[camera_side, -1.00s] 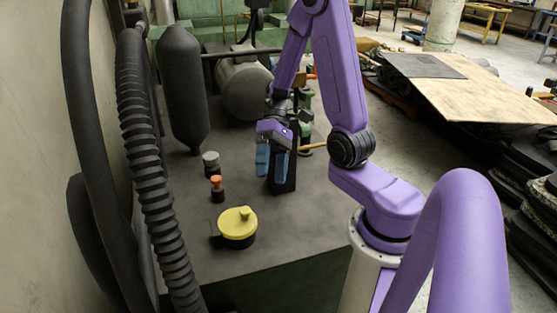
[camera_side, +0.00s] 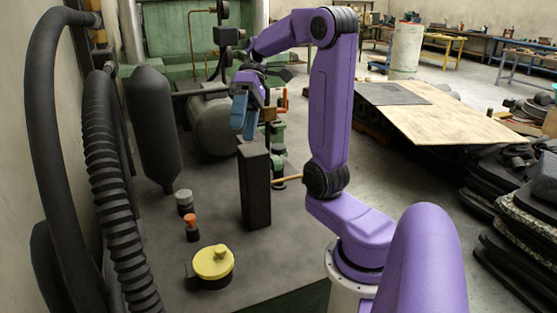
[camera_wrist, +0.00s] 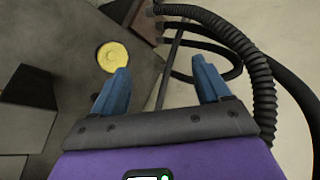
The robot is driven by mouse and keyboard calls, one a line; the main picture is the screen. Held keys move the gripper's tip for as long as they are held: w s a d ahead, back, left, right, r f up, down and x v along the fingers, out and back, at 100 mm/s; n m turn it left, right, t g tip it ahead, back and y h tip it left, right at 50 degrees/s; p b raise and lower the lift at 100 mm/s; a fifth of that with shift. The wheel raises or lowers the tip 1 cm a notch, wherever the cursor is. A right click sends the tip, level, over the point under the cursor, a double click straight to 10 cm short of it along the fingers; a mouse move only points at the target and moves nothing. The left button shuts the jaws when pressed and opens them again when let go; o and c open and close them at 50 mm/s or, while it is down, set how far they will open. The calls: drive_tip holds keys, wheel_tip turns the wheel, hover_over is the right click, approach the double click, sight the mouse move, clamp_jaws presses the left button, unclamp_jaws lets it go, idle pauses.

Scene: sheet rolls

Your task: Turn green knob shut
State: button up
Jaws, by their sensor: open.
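Green parts (camera_side: 278,131) show behind a tall black box in the side view, partly hidden; I cannot tell which of them is the green knob, or how it is turned. My gripper (camera_side: 243,122) has blue fingers pointing down, spread apart and empty. No green knob shows in the wrist view.
The black box (camera_side: 255,190) stands upright on the dark table. A yellow round knob (camera_side: 213,262), also in the wrist view (camera_wrist: 112,56), an orange-topped knob (camera_side: 191,222) and a grey-topped one (camera_side: 184,199) stand at front left. A ribbed hose (camera_side: 107,190) lines the left.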

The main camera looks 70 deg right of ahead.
drive_tip(key=s+d+n+t+h, duration=0.2)
drive_tip(key=d+n, duration=0.2)
drive_tip(key=d, duration=1)
drive_tip(key=s+d+n+t+h, duration=0.2)
drive_tip(key=d+n+h, duration=0.15)
drive_tip(key=d, duration=1.05)
approach(278, 159)
drive_tip(key=shift+y, duration=0.45)
drive_tip(key=x, duration=0.3)
drive_tip(key=d+x, duration=0.1)
drive_tip(key=x, duration=0.3)
drive_tip(key=d+x, duration=0.1)
drive_tip(key=x, duration=0.2)
drive_tip(key=shift+w+f, duration=0.15)
drive_tip(key=shift+f, duration=0.35)
drive_tip(key=c, duration=1)
